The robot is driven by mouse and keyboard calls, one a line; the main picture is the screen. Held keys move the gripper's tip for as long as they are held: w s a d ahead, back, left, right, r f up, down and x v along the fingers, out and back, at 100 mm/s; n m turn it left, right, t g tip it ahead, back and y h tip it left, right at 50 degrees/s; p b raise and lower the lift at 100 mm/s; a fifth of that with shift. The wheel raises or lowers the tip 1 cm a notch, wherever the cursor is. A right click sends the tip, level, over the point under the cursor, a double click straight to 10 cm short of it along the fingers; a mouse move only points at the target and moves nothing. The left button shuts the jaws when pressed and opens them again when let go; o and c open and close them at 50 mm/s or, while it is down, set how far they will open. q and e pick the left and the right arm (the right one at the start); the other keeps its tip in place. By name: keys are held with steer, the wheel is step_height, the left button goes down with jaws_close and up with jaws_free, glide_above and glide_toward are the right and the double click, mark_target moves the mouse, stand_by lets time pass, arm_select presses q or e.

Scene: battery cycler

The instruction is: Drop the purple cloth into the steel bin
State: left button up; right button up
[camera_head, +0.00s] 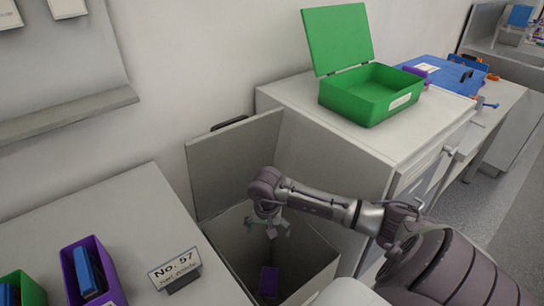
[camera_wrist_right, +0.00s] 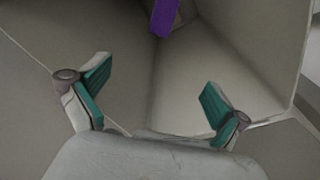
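The purple cloth (camera_head: 268,282) is inside the grey steel bin (camera_head: 318,268), low in it by the look of it. It also shows at the top edge of the right wrist view (camera_wrist_right: 165,16), where it is cut off by the frame. The bin's lid (camera_head: 235,165) stands open at the back. My right gripper (camera_head: 271,230) is over the bin's opening, above the cloth and apart from it. In the wrist view its teal-padded fingers (camera_wrist_right: 155,90) are spread with nothing between them. My left gripper is not in view.
A table (camera_head: 125,220) at left holds a "No. 57" sign (camera_head: 174,268) and a purple bin (camera_head: 90,275) with blue items.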

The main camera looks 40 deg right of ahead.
step_height(320, 180, up, 12)
steer(key=a, duration=0.1)
steer(key=shift+s, duration=0.45)
stand_by(0.5)
